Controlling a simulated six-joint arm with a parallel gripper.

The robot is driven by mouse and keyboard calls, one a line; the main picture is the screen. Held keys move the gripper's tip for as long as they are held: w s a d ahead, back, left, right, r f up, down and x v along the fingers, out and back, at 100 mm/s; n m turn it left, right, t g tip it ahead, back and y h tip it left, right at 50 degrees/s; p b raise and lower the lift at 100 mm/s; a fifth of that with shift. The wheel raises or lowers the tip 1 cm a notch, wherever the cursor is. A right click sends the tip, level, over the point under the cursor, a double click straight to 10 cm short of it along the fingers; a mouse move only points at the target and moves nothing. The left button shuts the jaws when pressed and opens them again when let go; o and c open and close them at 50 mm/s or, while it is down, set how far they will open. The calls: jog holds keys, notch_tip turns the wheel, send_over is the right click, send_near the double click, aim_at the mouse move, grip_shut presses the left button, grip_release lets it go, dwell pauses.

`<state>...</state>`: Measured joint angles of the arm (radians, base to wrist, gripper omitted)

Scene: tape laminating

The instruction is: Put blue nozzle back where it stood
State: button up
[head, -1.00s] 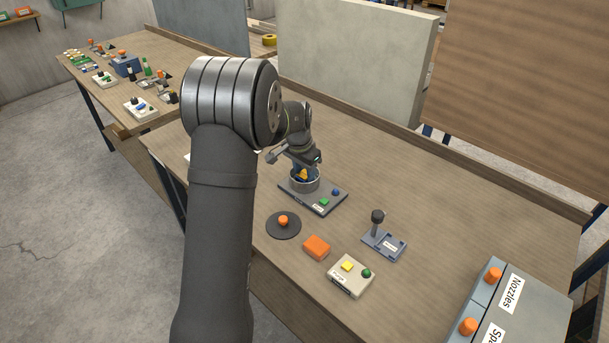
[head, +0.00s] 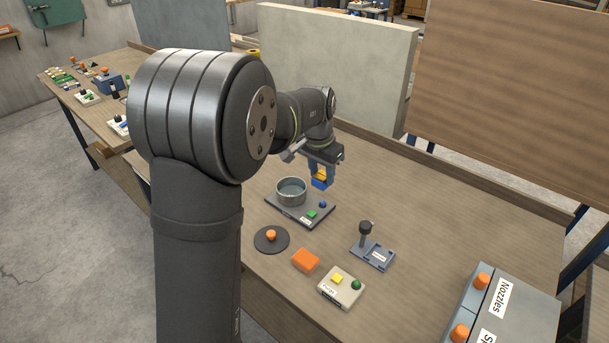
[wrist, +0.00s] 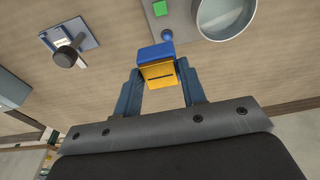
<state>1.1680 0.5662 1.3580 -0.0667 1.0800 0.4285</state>
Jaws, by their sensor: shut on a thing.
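The blue nozzle (head: 319,184) is a small block with a blue lower part and a yellow upper part. It also shows in the wrist view (wrist: 156,54). My gripper (head: 322,171) is shut on it, with the blue fingers on either side of the yellow part (wrist: 157,76). The nozzle is held in the air beside the round metal pot (head: 291,192), clear of it. The pot looks empty and stands on a dark base with a green button (head: 311,215) and a blue knob (head: 323,205).
A grey stand with a dark-topped post (head: 372,254) is at right of centre. A dark disc with an orange knob (head: 271,238), an orange block (head: 305,260) and a beige button box (head: 340,290) lie nearer. The box labelled Nozzles (head: 522,305) is closed. The bench's right rear is clear.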

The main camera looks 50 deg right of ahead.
jog(key=w+a+f+n, duration=0.1)
jog(key=w+a+n, duration=0.35)
jog(key=a, duration=0.75)
jog(key=shift+t, duration=0.3)
jog(key=w+a+f, duration=0.1)
jog(key=w+f, duration=0.1)
jog(key=w, duration=0.1)
jog(key=w+a+f, duration=0.1)
jog(key=w+f, duration=0.1)
jog(key=w, duration=0.2)
jog(key=w+a+f, duration=0.1)
jog(key=w+f, duration=0.1)
jog(key=w, duration=0.1)
jog(key=shift+w+f, duration=0.25)
jog(key=shift+f, duration=0.1)
jog(key=shift+w+a+f, duration=0.1)
jog(key=shift+w+f, duration=0.25)
jog(key=shift+w, duration=0.15)
jog(key=shift+f, duration=1.95)
jog(key=shift+f, duration=0.1)
jog(key=o, duration=1)
jog(key=shift+o, duration=0.2)
notch_tip(320, 180, up, 12)
jog(key=a, duration=0.1)
jog(key=shift+s+a, duration=0.35)
jog(key=shift+s, duration=0.05)
